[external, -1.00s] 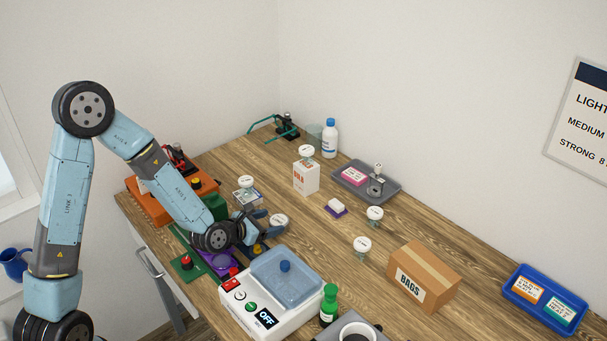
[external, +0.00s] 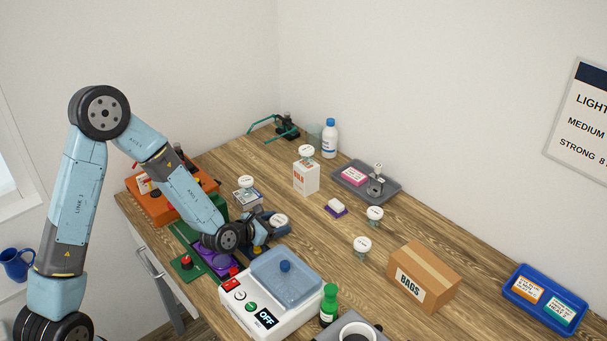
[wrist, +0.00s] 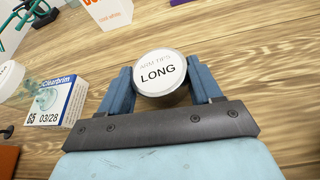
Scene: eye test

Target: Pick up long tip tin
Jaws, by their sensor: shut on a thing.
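The long tip tin (wrist: 161,72) has a round white lid reading "ARM TIPS LONG" in the wrist view. It also shows in the external view as a white disc (external: 279,221) beyond my wrist. My gripper (wrist: 160,88) is shut on it, with one blue finger on each side. The fingers and palm hide part of its lower side. It appears to be at bench level; I cannot tell whether it touches the wood.
A Clearbrim box (wrist: 62,101) lies close left of my fingers. A sealer-like machine (external: 268,310) marked OFF stands in front. Bare wood lies right of the tin.

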